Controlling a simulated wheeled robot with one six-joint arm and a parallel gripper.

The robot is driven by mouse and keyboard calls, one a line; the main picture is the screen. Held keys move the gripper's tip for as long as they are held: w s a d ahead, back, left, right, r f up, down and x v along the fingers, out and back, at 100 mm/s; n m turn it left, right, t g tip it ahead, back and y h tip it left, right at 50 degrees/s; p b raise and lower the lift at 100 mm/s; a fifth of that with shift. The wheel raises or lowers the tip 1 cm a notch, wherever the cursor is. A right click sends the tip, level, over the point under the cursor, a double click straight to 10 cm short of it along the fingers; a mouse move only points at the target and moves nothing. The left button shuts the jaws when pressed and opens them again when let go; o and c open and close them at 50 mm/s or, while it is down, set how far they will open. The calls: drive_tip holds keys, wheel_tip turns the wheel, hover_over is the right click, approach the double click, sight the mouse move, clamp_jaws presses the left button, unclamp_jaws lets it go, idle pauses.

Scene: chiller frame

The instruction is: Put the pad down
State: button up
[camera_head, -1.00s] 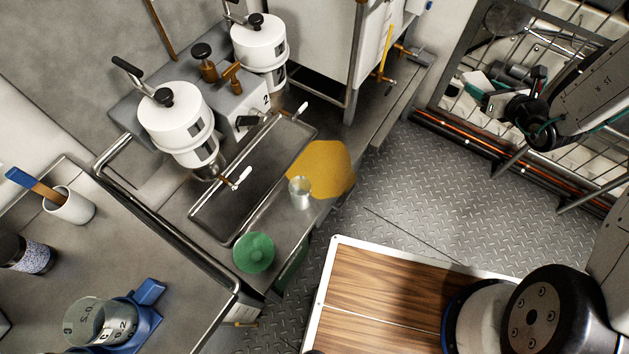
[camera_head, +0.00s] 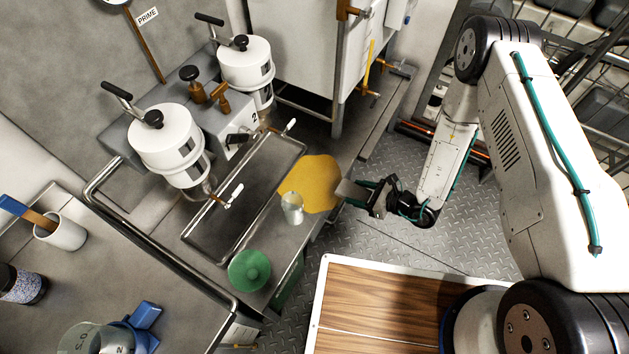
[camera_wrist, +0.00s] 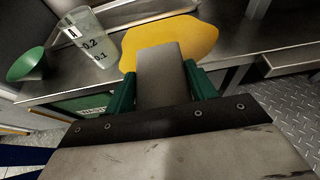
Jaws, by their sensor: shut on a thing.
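A grey rectangular pad (camera_wrist: 160,68) is held between the green fingers of my gripper (camera_wrist: 161,92) in the wrist view. In the head view the pad (camera_head: 349,189) sticks out leftward from my gripper (camera_head: 372,195). Its far end is at the right edge of a flat yellow patch (camera_head: 311,183), which looks like a spill on the metal bench (camera_head: 290,243). In the wrist view the pad overlaps the yellow patch (camera_wrist: 190,38); whether it touches it I cannot tell.
A clear measuring cup (camera_head: 292,208) stands at the patch's near edge. A green funnel-like object (camera_head: 249,270) is on the bench nearby. A long drip tray (camera_head: 238,208) lies under two white canisters (camera_head: 168,139). Bare checkered floor (camera_head: 355,240) lies below the bench edge.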

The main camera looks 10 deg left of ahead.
hover_over(317, 184)
drive_tip(key=d, duration=0.1)
drive_tip(key=shift+s+f, duration=0.2)
drive_tip(key=shift+f, duration=0.45)
drive_tip(key=shift+w+a+f, duration=0.15)
drive_tip(key=shift+a+f, duration=0.15)
drive_tip(key=shift+f, duration=0.6)
drive_tip(key=shift+w+a+f, duration=0.1)
drive_tip(key=shift+a+f, duration=0.15)
drive_tip(key=shift+f, duration=0.65)
drive_tip(key=shift+f, duration=0.3)
drive_tip(key=o, duration=1)
drive_tip(key=shift+c, duration=0.2)
drive_tip(key=shift+r, duration=0.1)
